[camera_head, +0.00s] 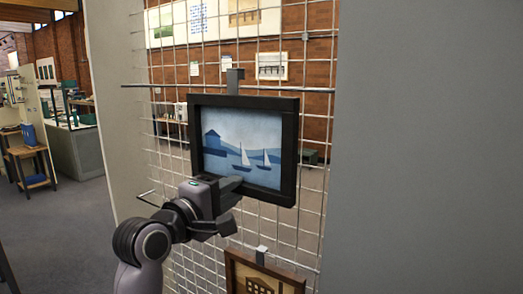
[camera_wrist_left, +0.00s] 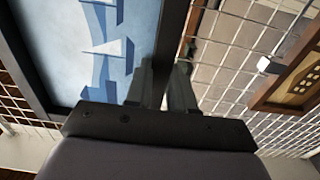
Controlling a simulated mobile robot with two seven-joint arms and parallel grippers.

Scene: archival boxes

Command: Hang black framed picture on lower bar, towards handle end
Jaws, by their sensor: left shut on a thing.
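The black framed picture (camera_head: 291,150) shows a blue house and sailboats. It is upright in front of the wire mesh panel (camera_head: 312,215). A grey hook (camera_head: 235,77) rises from its top edge and overlaps the upper bar (camera_head: 312,90); I cannot tell whether they touch. My left gripper (camera_head: 228,186) is shut on the picture's lower frame edge. In the left wrist view, the fingers (camera_wrist_left: 166,82) close around the dark frame (camera_wrist_left: 172,35). Much of the lower bar is hidden behind the picture and my arm. My right gripper is out of view.
A brown wooden framed picture (camera_head: 262,275) hangs below by a grey clip (camera_head: 261,254); its frame also shows in the left wrist view (camera_wrist_left: 290,80). A thin metal end (camera_head: 147,196) juts out left of the mesh. Grey panels (camera_head: 430,150) flank it. Open floor (camera_head: 55,230) lies left.

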